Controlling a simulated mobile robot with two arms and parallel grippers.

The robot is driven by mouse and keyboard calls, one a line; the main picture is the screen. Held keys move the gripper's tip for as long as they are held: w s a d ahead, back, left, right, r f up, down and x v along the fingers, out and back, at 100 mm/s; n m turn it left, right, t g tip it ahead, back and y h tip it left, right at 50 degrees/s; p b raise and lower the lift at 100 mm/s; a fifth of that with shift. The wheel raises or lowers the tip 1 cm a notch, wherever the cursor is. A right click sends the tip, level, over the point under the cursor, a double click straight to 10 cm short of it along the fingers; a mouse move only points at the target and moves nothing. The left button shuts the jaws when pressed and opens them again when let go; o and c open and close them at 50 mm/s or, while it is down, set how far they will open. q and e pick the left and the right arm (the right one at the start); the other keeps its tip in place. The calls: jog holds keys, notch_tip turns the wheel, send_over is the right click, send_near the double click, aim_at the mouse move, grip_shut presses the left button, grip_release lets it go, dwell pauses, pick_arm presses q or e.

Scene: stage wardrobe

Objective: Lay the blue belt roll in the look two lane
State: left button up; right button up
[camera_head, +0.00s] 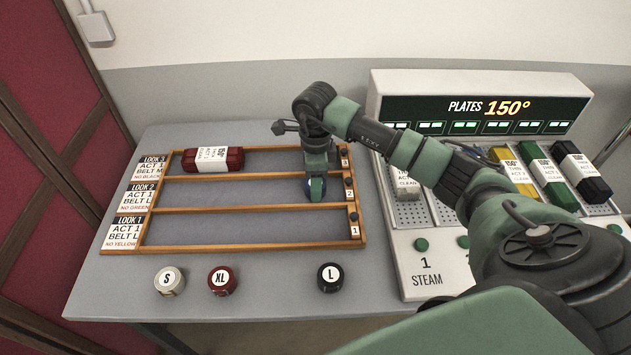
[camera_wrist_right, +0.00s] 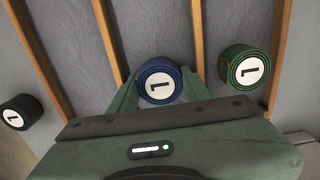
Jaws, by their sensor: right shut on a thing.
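The blue belt roll (camera_wrist_right: 160,80), with a white-labelled end, is between the fingers of my right gripper (camera_wrist_right: 161,92), which is shut on it. My left gripper is not in view.
A green roll (camera_wrist_right: 245,66) sits one lane over, hidden in the head view. A red package (camera_head: 213,159) lies in the look 3 lane. The look 1 lane (camera_head: 250,230) looks empty. Silver (camera_head: 169,281), dark red (camera_head: 222,281) and black (camera_head: 330,277) rolls stand in front. A steam console (camera_head: 480,90) is at right.

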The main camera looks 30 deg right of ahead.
jog(key=o, duration=1.2)
jog(key=shift+f, duration=0.1)
jog(key=shift+r, duration=0.3)
jog(key=shift+w+r, duration=0.1)
jog(key=shift+r, duration=0.3)
jog(key=shift+r+b, duration=1.15)
jog(key=shift+r, duration=4.35)
